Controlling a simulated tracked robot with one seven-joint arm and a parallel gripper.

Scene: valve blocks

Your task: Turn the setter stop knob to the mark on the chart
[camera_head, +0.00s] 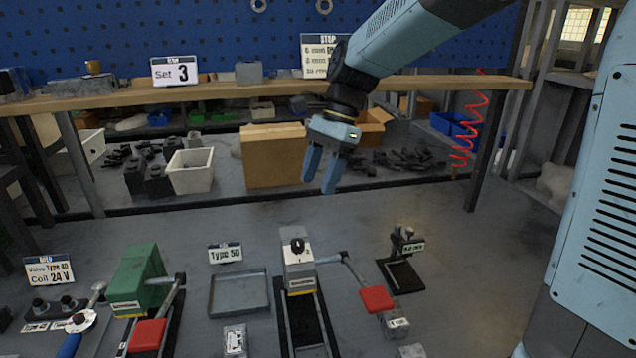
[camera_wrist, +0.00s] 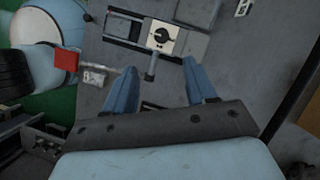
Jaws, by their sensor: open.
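The setter (camera_head: 299,272) is a pale grey block on black rails in the lower middle of the head view. Its black stop knob (camera_head: 297,245) sits on the white top face. In the wrist view the knob (camera_wrist: 161,35) shows from above on a white dial plate, beyond my fingertips. The chart (camera_head: 326,55), headed STOP, stands on the shelf and is partly covered by my arm; its values cannot be read in full. My gripper (camera_head: 322,185) is open and empty, in the air above and behind the setter, apart from the knob. It also shows in the wrist view (camera_wrist: 166,80).
A lever with a red pad (camera_head: 376,299) reaches right from the setter. A green block (camera_head: 138,278) with another red pad stands left, beside an empty grey tray (camera_head: 239,294). A "Set 3" card (camera_head: 174,70) stands on the shelf. A small black stand (camera_head: 402,262) is at right.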

